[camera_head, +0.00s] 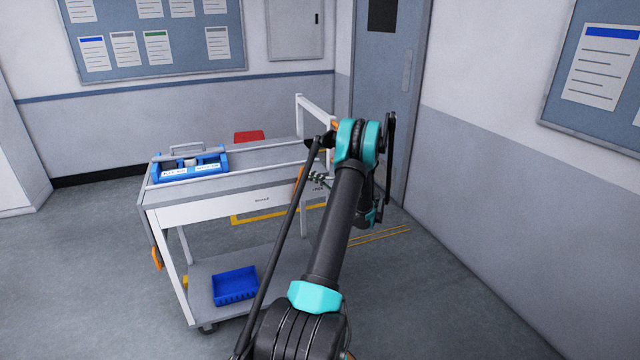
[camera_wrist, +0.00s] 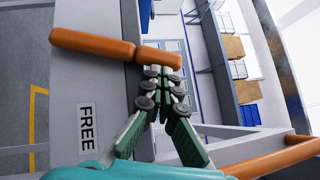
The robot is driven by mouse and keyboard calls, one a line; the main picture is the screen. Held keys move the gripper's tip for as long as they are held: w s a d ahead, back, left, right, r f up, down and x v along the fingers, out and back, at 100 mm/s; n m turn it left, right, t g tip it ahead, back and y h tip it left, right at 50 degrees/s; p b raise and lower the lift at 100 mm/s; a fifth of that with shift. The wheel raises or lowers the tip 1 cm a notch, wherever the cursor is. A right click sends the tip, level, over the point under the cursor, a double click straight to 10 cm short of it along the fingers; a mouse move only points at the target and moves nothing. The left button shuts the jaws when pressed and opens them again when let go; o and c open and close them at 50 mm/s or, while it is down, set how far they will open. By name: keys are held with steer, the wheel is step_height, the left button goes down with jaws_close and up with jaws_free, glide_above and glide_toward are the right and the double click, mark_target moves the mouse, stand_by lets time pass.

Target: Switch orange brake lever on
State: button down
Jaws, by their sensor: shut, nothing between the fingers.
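The orange brake lever (camera_wrist: 92,43) lies across the upper left of the wrist view, its thinner end reaching in front of my fingertips. In the head view a small part of the lever (camera_head: 299,178) shows at the cart's right end, beside my arm. My gripper (camera_wrist: 163,76) is shut and empty, with its green fingers and dark pads together. Its tips are right at the thinner end of the lever; I cannot tell whether they touch. In the head view my gripper (camera_head: 318,180) is partly hidden by my arm.
The lever is on a grey cart (camera_head: 240,200) carrying a blue toolbox (camera_head: 188,168), with a blue bin (camera_head: 235,286) on its lower shelf. An orange handle bar (camera_wrist: 280,156) shows at the lower right of the wrist view. The wall and door stand close on the right.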

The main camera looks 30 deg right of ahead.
steer(key=shift+w+a+r+n+g+h, duration=0.25)
steer(key=shift+w+a+n+g+h, duration=0.5)
steer(key=shift+a, duration=1.25)
steer(key=shift+w+a+r+n+g+h, duration=0.25)
steer(key=shift+a+n+g+h, duration=0.6)
steer(key=shift+a+n+g, duration=0.7)
steer(key=shift+w+a+r+n+g+h, duration=0.4)
steer(key=shift+a+n+g+h, duration=0.65)
steer(key=shift+a, duration=1.35)
steer(key=shift+a+f+n+t+y, duration=0.1)
steer(key=shift+f+n+t+y, duration=0.05)
steer(key=shift+n+t+y, duration=0.15)
